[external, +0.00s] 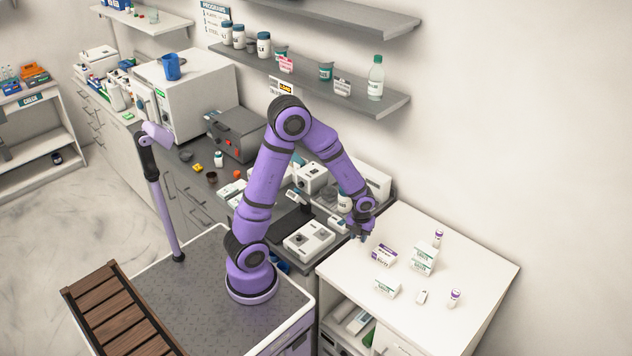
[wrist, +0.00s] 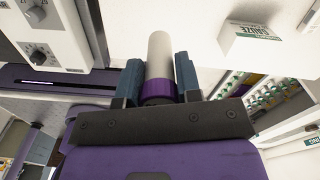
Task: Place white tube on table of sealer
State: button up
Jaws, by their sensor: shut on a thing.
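My gripper (external: 362,234) hangs near the left edge of the white table, close to the dark counter. In the wrist view my gripper (wrist: 159,85) is shut on a white tube (wrist: 160,52), which has a purple band at its near end. The tube is too small to make out in the external view. A white device with dark knobs (external: 308,240), perhaps the sealer, stands on the counter to the left of my gripper. A similar knobbed device (wrist: 45,38) shows at the upper left of the wrist view.
The white table (external: 450,310) holds a purple-white box (external: 387,254), green-white boxes (external: 387,287) and two small purple-capped containers (external: 454,298). A gauze box (wrist: 248,38) shows in the wrist view. Other equipment crowds the counter; a shelf (external: 380,100) hangs above.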

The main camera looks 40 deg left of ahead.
jog(key=w+a+n, duration=0.3)
jog(key=a, duration=0.7)
jog(key=w+a+n, duration=0.3)
jog(key=w+a, duration=0.1)
jog(key=a, duration=0.7)
jog(key=w+a+n, duration=0.3)
jog(key=a, duration=0.7)
jog(key=s+a+n, duration=0.3)
jog(key=s+a, duration=0.1)
jog(key=a, duration=0.6)
jog(key=s+a+n, duration=0.2)
jog(key=s+a, duration=0.2)
jog(key=a, duration=0.6)
jog(key=s+a+n, duration=0.3)
jog(key=s+a, duration=0.1)
jog(key=a, duration=0.5)
jog(key=shift+w+a+f, duration=0.7)
jog(key=shift+w+a, duration=0.8)
jog(key=shift+w, duration=0.75)
jog(key=shift+w+a+f, duration=0.75)
jog(key=shift+w+a, duration=0.7)
jog(key=shift+w, duration=0.75)
jog(key=shift+w+a+f, duration=0.7)
jog(key=shift+w+a, duration=0.8)
jog(key=shift+w, duration=0.75)
jog(key=shift+f, duration=0.2)
jog(key=o, duration=0.9)
